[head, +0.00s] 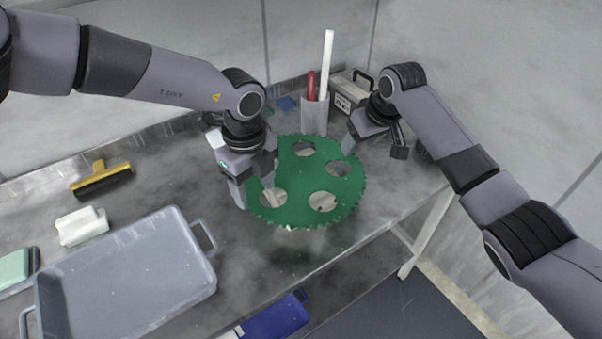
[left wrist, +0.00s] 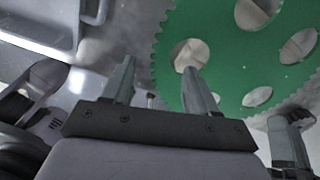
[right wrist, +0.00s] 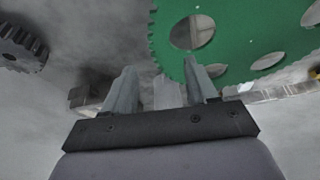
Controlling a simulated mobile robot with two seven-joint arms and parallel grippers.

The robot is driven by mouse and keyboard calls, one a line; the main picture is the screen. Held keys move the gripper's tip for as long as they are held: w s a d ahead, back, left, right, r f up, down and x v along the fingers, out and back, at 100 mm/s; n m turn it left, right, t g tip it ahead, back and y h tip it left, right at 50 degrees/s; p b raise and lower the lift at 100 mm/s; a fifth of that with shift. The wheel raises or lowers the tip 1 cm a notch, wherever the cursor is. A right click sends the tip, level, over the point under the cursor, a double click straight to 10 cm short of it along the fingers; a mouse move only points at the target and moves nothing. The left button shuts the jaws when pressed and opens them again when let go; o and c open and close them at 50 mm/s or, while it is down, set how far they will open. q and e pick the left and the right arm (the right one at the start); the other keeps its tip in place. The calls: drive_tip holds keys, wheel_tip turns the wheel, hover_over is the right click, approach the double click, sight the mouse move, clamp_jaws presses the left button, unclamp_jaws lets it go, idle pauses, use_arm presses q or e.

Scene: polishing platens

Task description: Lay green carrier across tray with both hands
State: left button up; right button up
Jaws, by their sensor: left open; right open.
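The green carrier (head: 300,176) is a toothed disc with several round holes, lying flat on the right part of the bench. The grey tray (head: 135,268), empty, is at the front left; its corner shows in the left wrist view (left wrist: 50,22). My left gripper (head: 254,190) is open at the carrier's left rim, one finger over the rim by a hole in the left wrist view (left wrist: 157,72). My right gripper (head: 375,147) is open just beyond the far right rim; in the right wrist view (right wrist: 160,70) one finger overlaps the rim. Contact cannot be told.
A yellow-handled brush (head: 102,180), a white block (head: 82,226) and a pale green pad (head: 14,268) lie at the left. A holder (head: 314,117) with red and white tools and a box (head: 345,95) stand behind the carrier. Bench between tray and carrier is clear.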

sight(258, 209)
use_arm(q)
drive_tip(key=shift+f, duration=2.25)
use_arm(e)
drive_tip(key=shift+x, duration=2.25)
use_arm(q)
clamp_jaws()
use_arm(e)
clamp_jaws()
